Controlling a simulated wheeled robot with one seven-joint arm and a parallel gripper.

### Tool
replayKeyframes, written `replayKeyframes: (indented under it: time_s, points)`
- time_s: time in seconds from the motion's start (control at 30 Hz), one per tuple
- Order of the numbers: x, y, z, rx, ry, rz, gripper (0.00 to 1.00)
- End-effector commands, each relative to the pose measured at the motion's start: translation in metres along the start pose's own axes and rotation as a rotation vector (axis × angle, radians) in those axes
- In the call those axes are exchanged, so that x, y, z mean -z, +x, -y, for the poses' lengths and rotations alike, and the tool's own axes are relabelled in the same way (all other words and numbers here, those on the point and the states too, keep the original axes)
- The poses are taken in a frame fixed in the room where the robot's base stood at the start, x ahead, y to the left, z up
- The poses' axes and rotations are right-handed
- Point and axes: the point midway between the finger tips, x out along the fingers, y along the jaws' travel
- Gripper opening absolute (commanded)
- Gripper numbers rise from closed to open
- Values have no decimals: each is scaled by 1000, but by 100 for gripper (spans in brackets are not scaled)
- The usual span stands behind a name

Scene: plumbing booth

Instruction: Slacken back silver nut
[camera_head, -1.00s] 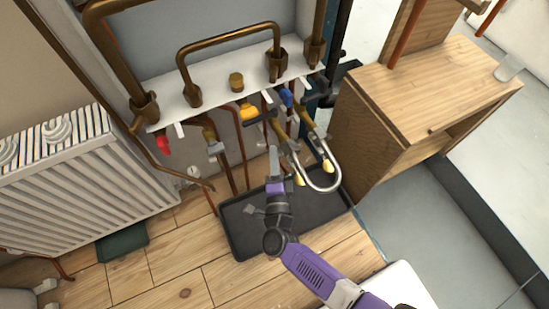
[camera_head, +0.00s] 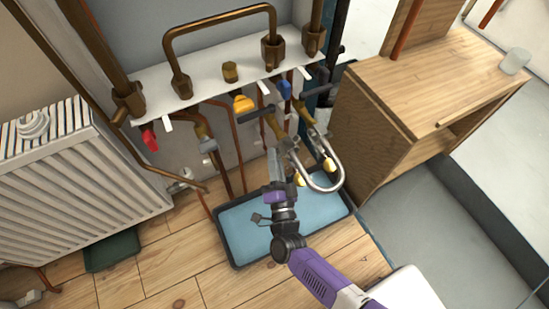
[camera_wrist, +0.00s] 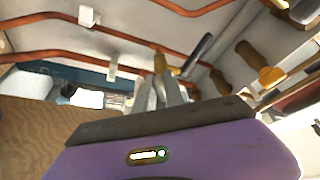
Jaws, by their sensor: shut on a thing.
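A silver U-shaped hose (camera_head: 325,188) hangs under the white manifold shelf, its two ends joined to brass valve fittings. A small silver nut (camera_head: 289,144) shows at the hose's left upper end; the other end (camera_head: 313,134) is further right. My gripper (camera_head: 275,158) points up beside the left end, its grey fingers shut. In the wrist view my gripper's fingers (camera_wrist: 163,90) close together in front of a yellow fitting with a grey lever (camera_wrist: 197,54). What they grip is mostly hidden by the fingers, but they meet at the left nut.
A shallow tray (camera_head: 234,262) with a blue inside lies on the floor below. A wooden cabinet (camera_head: 375,130) stands close on the right, a radiator (camera_head: 80,185) on the left. Copper pipes (camera_head: 235,150) and valves with red (camera_head: 149,139), yellow (camera_head: 243,104) and blue (camera_head: 285,90) handles crowd the shelf.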

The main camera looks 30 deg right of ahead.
Motion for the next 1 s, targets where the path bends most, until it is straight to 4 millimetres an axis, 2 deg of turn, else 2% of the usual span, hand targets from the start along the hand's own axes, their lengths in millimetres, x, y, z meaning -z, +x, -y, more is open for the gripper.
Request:
replayKeyframes:
  time_s: [0.3, 0.33, 0.4, 0.43, 0.73, 1.0]
  points:
    - [-1, -1, -1, -2, -5, 3, 0]
    - [-1, -1, -1, -2, -5, 3, 20]
    - [-1, -1, -1, -2, -4, 3, 33]
    - [-1, -1, -1, -2, -4, 3, 35]
    - [0, -5, 0, -1, -3, 1, 35]
    - [0, -45, 0, -3, -4, 6, 35]
